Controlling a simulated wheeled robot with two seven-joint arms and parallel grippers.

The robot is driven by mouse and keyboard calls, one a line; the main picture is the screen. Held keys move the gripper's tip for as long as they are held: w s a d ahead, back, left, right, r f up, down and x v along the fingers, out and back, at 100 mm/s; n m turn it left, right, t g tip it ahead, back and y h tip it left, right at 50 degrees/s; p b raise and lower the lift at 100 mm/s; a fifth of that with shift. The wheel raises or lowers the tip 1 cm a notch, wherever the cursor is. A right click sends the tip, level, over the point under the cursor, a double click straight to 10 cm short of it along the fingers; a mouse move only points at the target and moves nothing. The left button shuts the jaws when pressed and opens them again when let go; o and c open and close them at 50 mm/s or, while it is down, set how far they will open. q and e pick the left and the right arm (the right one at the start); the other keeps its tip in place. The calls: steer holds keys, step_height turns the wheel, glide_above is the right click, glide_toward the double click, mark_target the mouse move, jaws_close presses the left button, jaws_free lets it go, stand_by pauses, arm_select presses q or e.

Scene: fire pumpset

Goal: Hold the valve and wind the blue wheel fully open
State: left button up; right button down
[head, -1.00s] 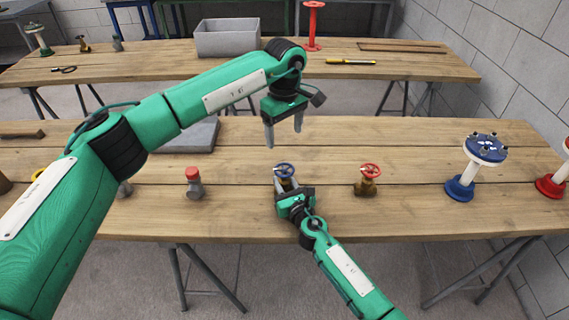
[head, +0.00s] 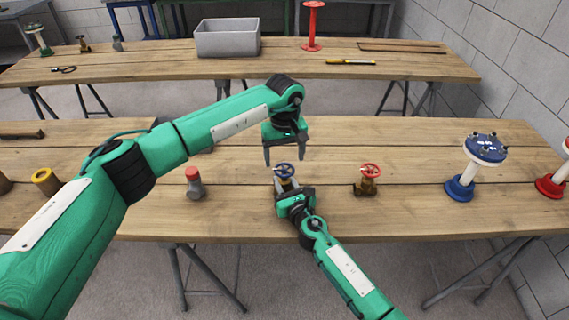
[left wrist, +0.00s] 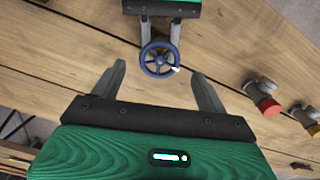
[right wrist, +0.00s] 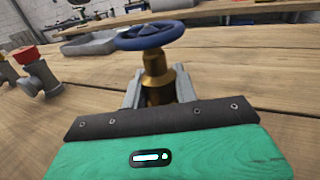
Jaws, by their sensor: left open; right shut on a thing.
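A small brass valve (right wrist: 156,78) with a blue handwheel (head: 285,170) stands upright on the near bench. My right gripper (head: 285,188) is shut on the valve's brass body, just below the wheel. In the right wrist view the blue wheel (right wrist: 150,35) sits on top, above the fingers. My left gripper (head: 286,155) is open and empty, pointing down a little above and behind the wheel. In the left wrist view the blue wheel (left wrist: 159,58) lies beyond the open fingertips and between their lines, not touched.
A red-wheeled brass valve (head: 368,180) stands to the right, and a grey fitting with a red cap (head: 194,183) to the left. A blue-flanged white spool (head: 474,165) is farther right. A grey bin (head: 227,38) is on the back bench.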

mark_target(284, 169)
arm_select(q)
steer(key=shift+f, duration=1.75)
steer(key=c, duration=1)
